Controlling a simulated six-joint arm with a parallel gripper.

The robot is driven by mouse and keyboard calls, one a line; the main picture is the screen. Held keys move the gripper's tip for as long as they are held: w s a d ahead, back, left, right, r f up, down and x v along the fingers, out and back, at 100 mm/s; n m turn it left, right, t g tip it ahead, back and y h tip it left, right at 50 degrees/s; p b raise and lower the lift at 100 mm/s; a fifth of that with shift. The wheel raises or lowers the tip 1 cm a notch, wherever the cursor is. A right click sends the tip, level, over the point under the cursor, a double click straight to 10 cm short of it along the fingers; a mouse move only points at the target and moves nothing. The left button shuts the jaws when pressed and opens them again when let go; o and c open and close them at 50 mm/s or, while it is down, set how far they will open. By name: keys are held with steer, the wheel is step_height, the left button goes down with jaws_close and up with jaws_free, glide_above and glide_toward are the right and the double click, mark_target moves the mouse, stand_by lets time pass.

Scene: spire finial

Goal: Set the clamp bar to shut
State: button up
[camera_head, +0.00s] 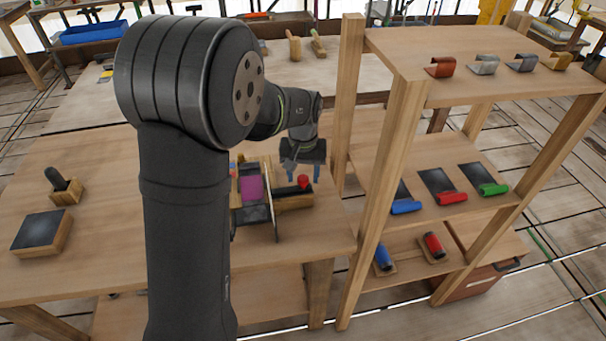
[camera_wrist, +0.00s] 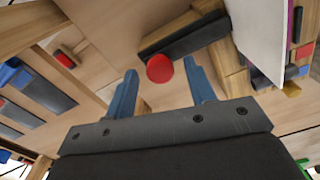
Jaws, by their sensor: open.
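The clamp bar (camera_wrist: 190,38) is a dark bar with a red round knob (camera_wrist: 160,68), seen in the wrist view lying along a wooden block. In the head view the red knob (camera_head: 304,181) shows at the right of the wooden clamp base (camera_head: 294,201), beside an upright panel with a magenta patch (camera_head: 251,188). My gripper (camera_wrist: 160,82) is open, with its two blue fingers apart and the red knob appearing between and beyond their tips. In the head view my gripper (camera_head: 303,173) hangs over the clamp; I cannot tell whether it touches the knob.
A wooden shelf rack (camera_head: 395,170) stands close to the right, with blue, red and green handled items on its middle shelf and curved pieces (camera_head: 485,65) on top. A wooden block with a dark top (camera_head: 42,231) sits on the table's left. The table's left middle is clear.

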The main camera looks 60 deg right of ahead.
mark_target(270, 191)
steer(key=shift+f, duration=0.2)
jaws_close()
steer(key=w+a, duration=0.6)
steer(key=shift+w+a, duration=0.15)
steer(key=shift+w, duration=0.05)
jaws_free()
step_height(270, 191, up, 18)
steer(key=shift+f, duration=0.25)
stand_by(0.3)
